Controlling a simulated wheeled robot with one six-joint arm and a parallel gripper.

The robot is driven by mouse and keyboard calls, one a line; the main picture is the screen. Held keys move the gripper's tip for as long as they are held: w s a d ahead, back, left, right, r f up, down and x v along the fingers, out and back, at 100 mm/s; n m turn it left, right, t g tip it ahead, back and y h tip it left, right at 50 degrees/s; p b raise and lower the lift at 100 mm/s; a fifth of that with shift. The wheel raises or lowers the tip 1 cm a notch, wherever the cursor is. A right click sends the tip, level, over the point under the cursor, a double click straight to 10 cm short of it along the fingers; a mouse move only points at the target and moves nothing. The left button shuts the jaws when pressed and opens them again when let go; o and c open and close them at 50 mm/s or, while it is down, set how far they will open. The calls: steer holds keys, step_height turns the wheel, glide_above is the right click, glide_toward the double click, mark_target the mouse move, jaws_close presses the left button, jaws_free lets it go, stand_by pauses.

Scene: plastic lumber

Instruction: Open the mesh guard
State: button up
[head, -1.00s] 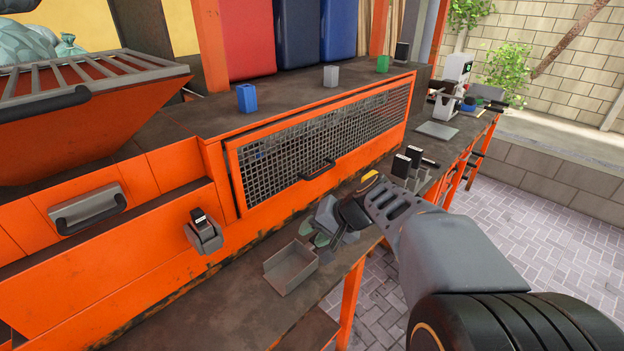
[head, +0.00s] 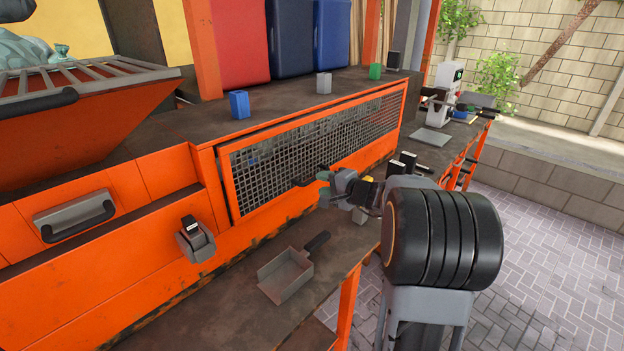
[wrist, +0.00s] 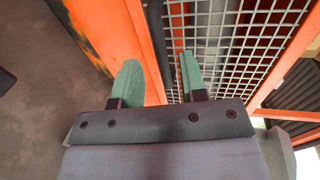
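The mesh guard (head: 270,155) is a long orange frame with grey wire mesh, closed against the front of the orange machine. Its black bar handle (head: 305,180) is on the lower rail. My gripper (head: 323,186) is at the right end of this handle. In the wrist view my gripper (wrist: 158,62) has its two green fingers apart. The dark handle bar (wrist: 155,45) runs between them, with a gap to the right finger. The mesh guard (wrist: 235,45) fills the upper right there. My arm hides part of the guard's lower right side in the head view.
A metal dustpan (head: 287,275) lies on the lower shelf. A grey latch-like fitting (head: 195,242) sticks out left of the guard. Blue (head: 239,104), grey (head: 324,83) and green (head: 375,72) blocks stand on the ledge above. A scale (head: 433,141) is at the far right.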

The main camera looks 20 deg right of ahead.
mark_target(314, 180)
steer(key=shift+p+x, duration=0.3)
steer(key=shift+x, duration=2.4)
steer(key=shift+c, duration=0.3)
jaws_close()
